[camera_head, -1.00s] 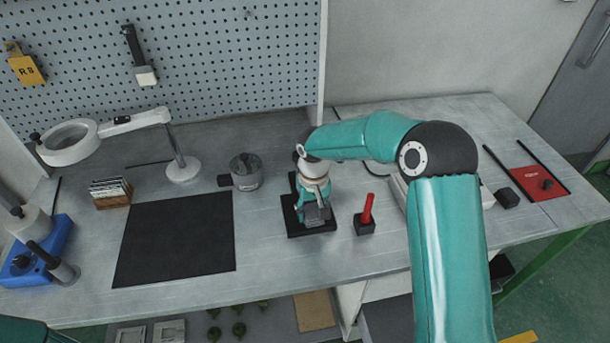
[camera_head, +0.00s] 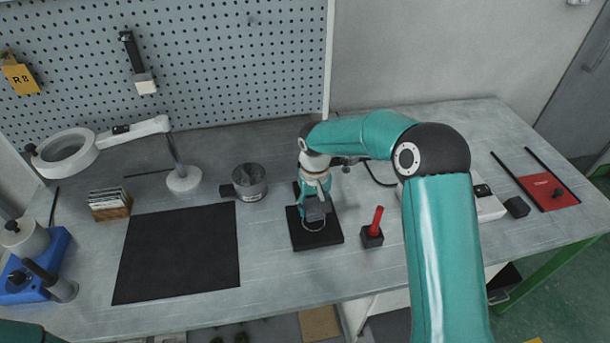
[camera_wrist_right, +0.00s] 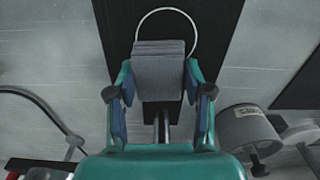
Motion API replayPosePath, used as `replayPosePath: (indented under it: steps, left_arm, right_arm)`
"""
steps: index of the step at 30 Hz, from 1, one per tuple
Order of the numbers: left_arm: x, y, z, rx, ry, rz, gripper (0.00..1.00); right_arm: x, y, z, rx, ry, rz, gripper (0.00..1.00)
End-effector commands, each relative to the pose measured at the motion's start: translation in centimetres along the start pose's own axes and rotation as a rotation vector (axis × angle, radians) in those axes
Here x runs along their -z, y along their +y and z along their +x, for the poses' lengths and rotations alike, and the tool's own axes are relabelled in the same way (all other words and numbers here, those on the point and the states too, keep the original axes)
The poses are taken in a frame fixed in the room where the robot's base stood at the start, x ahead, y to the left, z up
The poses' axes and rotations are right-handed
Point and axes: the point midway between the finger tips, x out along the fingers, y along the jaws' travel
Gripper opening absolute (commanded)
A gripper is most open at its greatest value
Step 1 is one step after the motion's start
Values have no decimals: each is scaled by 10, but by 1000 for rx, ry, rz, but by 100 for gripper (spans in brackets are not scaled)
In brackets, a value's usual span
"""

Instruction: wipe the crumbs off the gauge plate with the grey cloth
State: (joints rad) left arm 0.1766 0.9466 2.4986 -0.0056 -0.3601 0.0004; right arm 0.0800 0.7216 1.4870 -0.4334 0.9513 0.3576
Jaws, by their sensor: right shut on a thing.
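The gauge plate (camera_head: 326,239) is a dark square plate on the bench below my right gripper. A thin pale ring (camera_head: 313,229) lies on it and also shows in the right wrist view (camera_wrist_right: 167,9). My right gripper (camera_head: 317,193) points down over the plate and is shut on the folded grey cloth (camera_head: 315,209). In the right wrist view the cloth (camera_wrist_right: 159,72) sits between the fingers, over part of the ring. I cannot tell whether the cloth touches the plate. I cannot make out any crumbs. My left gripper is out of view.
A red-handled tool in a black block (camera_head: 373,235) stands close right of the plate. A grey pot (camera_head: 249,182) stands to its left, near a large black mat (camera_head: 178,252). A magnifier lamp (camera_head: 183,180) and a card rack (camera_head: 110,205) are further left. A red mat (camera_head: 550,190) lies far right.

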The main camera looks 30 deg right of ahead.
Motion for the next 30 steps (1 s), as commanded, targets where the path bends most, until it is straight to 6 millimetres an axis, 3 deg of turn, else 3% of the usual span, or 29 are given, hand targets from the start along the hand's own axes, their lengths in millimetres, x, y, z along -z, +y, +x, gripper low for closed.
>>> replayPosePath:
  steps: [4,8,30]
  left_arm:
    - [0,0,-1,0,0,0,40]
    - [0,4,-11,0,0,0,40]
    - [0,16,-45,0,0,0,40]
  right_arm:
    - [3,6,0,0,0,7,13]
    - [2,8,-26,2,6,11,13]
    - [0,14,-82,0,1,21,13]
